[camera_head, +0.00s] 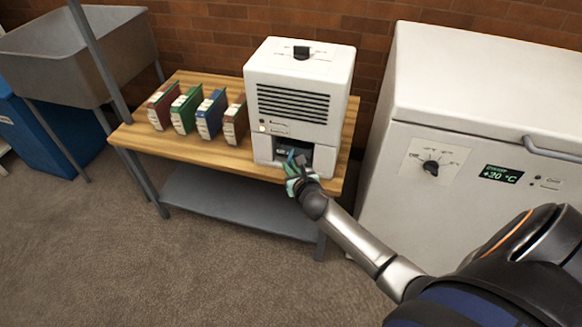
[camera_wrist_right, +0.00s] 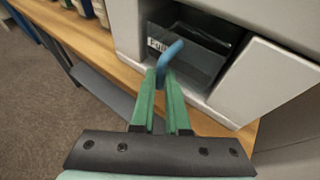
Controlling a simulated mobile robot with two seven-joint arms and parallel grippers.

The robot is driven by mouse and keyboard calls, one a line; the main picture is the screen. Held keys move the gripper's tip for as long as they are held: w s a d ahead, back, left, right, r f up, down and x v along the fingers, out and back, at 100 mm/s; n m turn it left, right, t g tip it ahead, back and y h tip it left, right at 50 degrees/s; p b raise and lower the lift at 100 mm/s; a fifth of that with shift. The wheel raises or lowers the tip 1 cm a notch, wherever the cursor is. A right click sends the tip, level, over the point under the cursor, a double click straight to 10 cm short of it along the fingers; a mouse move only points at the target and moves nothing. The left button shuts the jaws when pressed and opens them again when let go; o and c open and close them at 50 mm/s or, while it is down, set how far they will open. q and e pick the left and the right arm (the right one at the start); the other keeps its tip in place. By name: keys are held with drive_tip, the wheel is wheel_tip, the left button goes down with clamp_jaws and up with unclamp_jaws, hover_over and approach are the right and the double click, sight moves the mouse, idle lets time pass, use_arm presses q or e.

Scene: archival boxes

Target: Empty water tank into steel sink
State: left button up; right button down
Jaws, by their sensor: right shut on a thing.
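The water tank (camera_wrist_right: 190,58) is a dark, see-through bin low in the front of a white dehumidifier (camera_head: 299,85). It has a "Full" label and a blue handle (camera_wrist_right: 170,52). My right gripper (camera_head: 295,172) is at the front of this opening, and in the right wrist view its green fingers (camera_wrist_right: 163,85) are closed around the lower part of the blue handle. The tank sits inside the machine's recess. The steel sink (camera_head: 80,55) stands at the far left on legs. My left gripper is not in view.
The dehumidifier stands on a wooden-topped bench (camera_head: 190,148) beside several coloured archival boxes (camera_head: 210,114). A white chest freezer (camera_head: 480,110) is close on the right. A blue bin (camera_head: 45,135) is under the sink. The carpet in front is clear.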

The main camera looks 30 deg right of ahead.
drive_tip(key=shift+a+r, duration=0.1)
drive_tip(key=s+a+p, duration=0.1)
drive_tip(key=s+a, duration=1)
drive_tip(key=a, duration=0.1)
drive_tip(key=shift+a, duration=0.4)
idle(1.9)
drive_tip(key=shift+r+p, duration=2.55)
drive_tip(key=shift+p, duration=0.55)
drive_tip(key=shift+w, duration=0.1)
